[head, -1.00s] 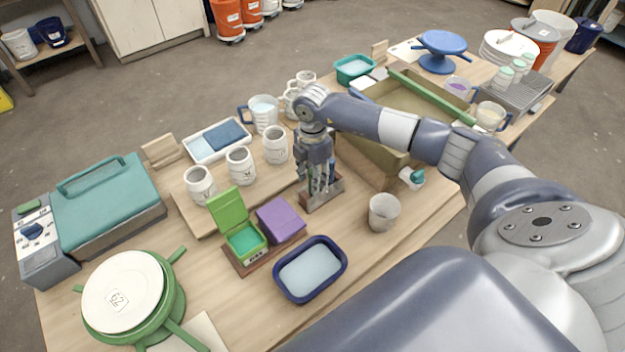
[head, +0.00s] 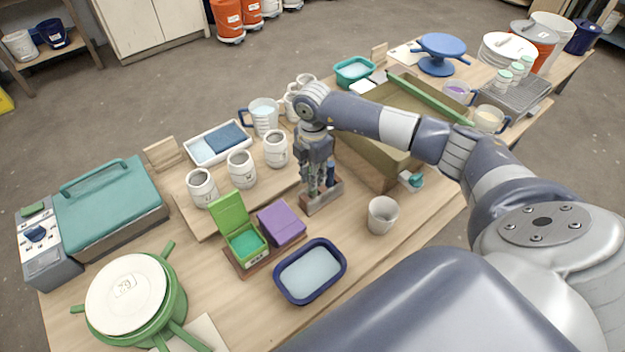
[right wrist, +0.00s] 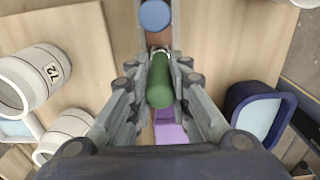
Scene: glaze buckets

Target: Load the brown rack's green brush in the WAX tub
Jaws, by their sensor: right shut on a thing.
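The brown rack (head: 326,198) stands upright near the middle of the table, with a blue-handled brush (head: 331,172) at its right end. My right gripper (head: 317,188) points down over the rack. In the right wrist view its fingers are shut on the green brush (right wrist: 160,82), whose handle stands upright between them. The blue brush top (right wrist: 155,15) shows beyond it. A small green tub (head: 246,243) with its lid up stands beside a shut purple tub (head: 281,223). My left gripper is out of view.
A navy-rimmed basin (head: 310,272) is in front of the purple tub. A white cup (head: 382,215) stands right of the rack. Several white mugs (head: 241,169) stand on a board to the left. A large brown bin (head: 375,160) is close behind the rack.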

